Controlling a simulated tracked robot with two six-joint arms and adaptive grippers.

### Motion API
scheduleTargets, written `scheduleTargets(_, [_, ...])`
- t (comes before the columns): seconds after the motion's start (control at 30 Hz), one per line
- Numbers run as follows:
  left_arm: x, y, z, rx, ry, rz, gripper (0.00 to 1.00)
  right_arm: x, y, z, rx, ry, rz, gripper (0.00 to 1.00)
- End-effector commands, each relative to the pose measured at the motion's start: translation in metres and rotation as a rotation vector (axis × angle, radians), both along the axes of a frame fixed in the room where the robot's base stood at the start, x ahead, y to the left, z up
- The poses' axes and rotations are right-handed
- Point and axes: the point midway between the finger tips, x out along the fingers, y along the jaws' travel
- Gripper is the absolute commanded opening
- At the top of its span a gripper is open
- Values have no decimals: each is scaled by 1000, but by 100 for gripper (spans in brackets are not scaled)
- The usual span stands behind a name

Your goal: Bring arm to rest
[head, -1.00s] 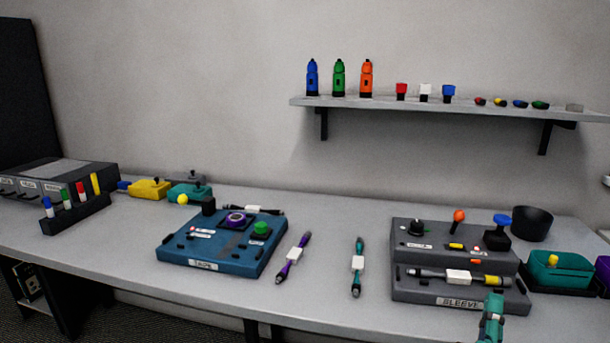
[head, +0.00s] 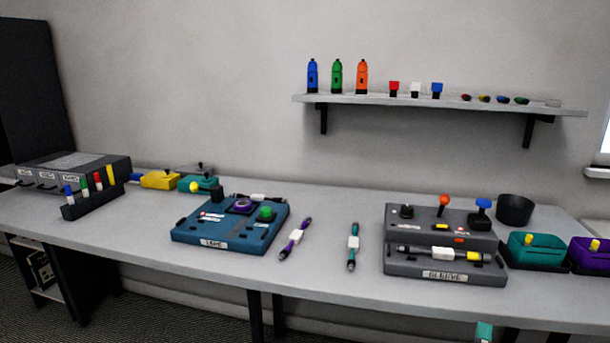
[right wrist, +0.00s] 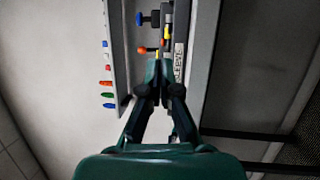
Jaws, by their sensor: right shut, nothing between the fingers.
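My right gripper (right wrist: 159,70) shows in the right wrist view, its two dark fingers shut together at the tips with nothing between them. In the head view only a small teal piece of my right arm (head: 484,332) shows at the bottom edge, below the table's front edge. The SLEEVE station (head: 444,280), a grey two-step box, stands on the table above that piece, with a grey-and-yellow cable (head: 474,255) lying along its lower step. My left gripper is not in view.
The table (head: 330,285) holds a blue station (head: 226,238), a purple cable (head: 294,239), a teal cable (head: 353,246), and teal (head: 525,250) and purple (head: 590,254) bins at right. A shelf (head: 440,107) hangs on the wall.

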Motion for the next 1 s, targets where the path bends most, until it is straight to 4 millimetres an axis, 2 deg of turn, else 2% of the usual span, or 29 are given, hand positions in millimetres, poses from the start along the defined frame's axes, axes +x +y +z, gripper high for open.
scheduleTargets(0.03, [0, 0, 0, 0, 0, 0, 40, 4, 1, -18, 4, 43, 10, 0])
scheduleTargets(0.17, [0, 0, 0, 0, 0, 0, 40, 11, 7, -66, 53, 147, 59, 0])
scheduleTargets(0.27, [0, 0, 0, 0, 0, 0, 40, 14, 17, -114, 151, 237, 112, 0])
scheduleTargets(0.37, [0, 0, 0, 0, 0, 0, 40, 10, 34, -178, 335, 352, 171, 0])
scheduleTargets(0.4, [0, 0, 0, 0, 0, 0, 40, 5, 44, -206, 433, 403, 191, 0])
scheduleTargets(0.47, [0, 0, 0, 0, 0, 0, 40, -8, 60, -248, 599, 483, 207, 0])
scheduleTargets(0.5, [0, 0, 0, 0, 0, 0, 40, -19, 72, -274, 717, 538, 206, 0])
scheduleTargets(0.57, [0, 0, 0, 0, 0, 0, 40, -40, 91, -310, 906, 620, 185, 0])
scheduleTargets(0.63, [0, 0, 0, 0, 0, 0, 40, -70, 115, -347, 1139, 719, 120, 0])
scheduleTargets(0.7, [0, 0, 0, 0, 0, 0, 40, -100, 137, -372, 1349, 805, 22, 0])
scheduleTargets(0.8, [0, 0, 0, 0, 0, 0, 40, -135, 161, -389, 1572, 889, -142, 0])
scheduleTargets(1.0, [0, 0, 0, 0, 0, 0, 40, -177, 181, -394, 1830, 943, -471, 0])
